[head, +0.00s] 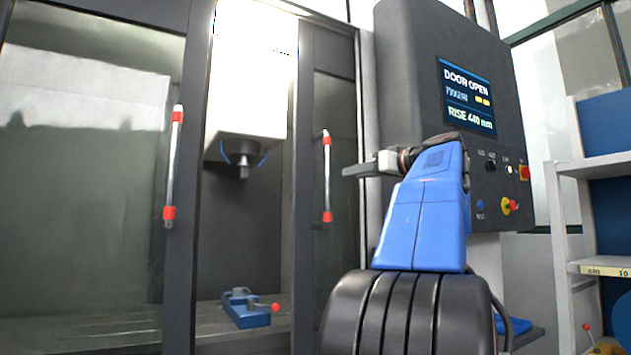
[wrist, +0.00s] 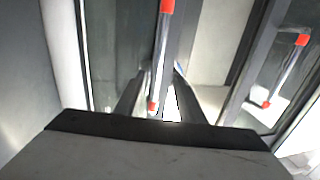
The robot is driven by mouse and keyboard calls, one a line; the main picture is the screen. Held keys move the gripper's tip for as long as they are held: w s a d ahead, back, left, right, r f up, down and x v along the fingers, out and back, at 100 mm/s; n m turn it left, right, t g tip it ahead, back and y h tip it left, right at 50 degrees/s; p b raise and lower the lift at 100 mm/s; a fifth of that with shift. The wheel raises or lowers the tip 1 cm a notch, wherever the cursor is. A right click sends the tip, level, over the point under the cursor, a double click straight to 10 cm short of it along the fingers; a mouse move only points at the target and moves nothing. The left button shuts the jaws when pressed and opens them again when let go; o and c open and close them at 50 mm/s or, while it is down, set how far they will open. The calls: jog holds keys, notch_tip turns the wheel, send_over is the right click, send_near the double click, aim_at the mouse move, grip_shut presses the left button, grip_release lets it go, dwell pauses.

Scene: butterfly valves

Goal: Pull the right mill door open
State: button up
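The right mill door (head: 345,115) is a dark-framed glass panel with an upright silver bar handle (head: 327,178) with red ends. My gripper (head: 346,171) is just right of this handle in the head view, with a small gap between fingertips and bar. In the wrist view, my gripper (wrist: 160,85) is open. The handle's bar (wrist: 161,55) shows between its two fingers, and I see no grip on it. The left mill door (head: 80,180) has a similar handle (head: 174,165). Another red-ended handle (wrist: 285,70) shows at right in the wrist view.
Between the doors, a gap shows the white spindle housing (head: 250,75) and a blue vise (head: 246,310) on the bed. A control panel (head: 450,100) reading "DOOR OPEN" stands close behind my arm. A shelf unit (head: 590,165) is at the far right.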

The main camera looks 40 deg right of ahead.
send_near(320, 179)
jog(key=w+a+f, duration=0.1)
jog(key=w+a, duration=0.3)
jog(key=w, duration=0.1)
jog(key=shift+a, duration=0.35)
jog(key=shift+f, duration=0.1)
jog(key=shift+d, duration=0.1)
grip_shut()
